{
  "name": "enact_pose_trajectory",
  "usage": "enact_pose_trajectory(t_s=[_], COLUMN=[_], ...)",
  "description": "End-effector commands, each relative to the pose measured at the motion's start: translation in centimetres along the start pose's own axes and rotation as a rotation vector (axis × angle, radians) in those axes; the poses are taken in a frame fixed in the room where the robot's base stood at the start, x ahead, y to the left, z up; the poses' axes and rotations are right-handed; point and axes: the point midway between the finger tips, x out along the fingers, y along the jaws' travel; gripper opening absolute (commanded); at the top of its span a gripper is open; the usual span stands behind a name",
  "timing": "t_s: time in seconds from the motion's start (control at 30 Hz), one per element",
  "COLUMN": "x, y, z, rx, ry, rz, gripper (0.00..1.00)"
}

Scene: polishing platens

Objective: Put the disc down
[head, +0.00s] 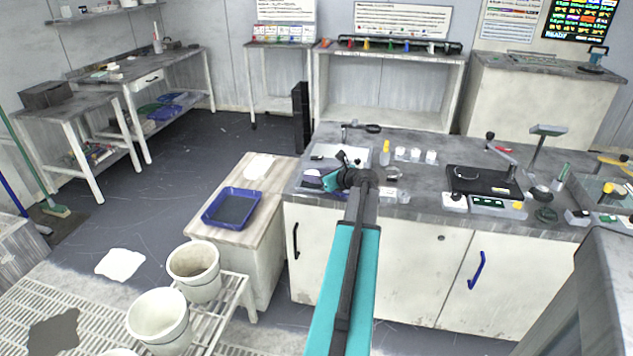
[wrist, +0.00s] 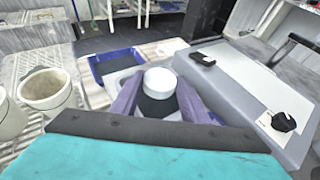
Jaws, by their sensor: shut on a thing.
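My gripper (wrist: 161,92) has its two purple fingers on either side of a round piece, the disc (wrist: 160,80), in the wrist view. The disc has a pale top face and a dark part below it. The fingers are shut on it. In the head view my gripper (head: 326,179) is over the left end of the grey worktop (head: 420,215). The disc is too small and covered to make out clearly there. Whether it touches any surface below cannot be told.
A blue tray (head: 232,207) lies on the lower wooden-topped cabinet (head: 205,233) to the left. A yellow-capped bottle (head: 385,153), small white pots (head: 416,155) and a black device (head: 484,182) occupy the worktop.

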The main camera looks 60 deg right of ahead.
Motion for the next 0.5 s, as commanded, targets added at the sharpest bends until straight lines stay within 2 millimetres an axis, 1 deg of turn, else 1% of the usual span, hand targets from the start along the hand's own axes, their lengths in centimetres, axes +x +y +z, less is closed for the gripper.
enact_pose_trajectory(t_s=[0.03, 0.2, 0.5], x=[0.2, 0.8, 0.8], y=[0.0, 0.0, 0.0], z=[-0.8, -2.1, -2.2], rx=[0.003, 0.001, -0.001], ry=[0.0, 0.0, -0.001], rz=[0.0, -0.002, -0.002], gripper=[0.17, 0.17, 0.17])
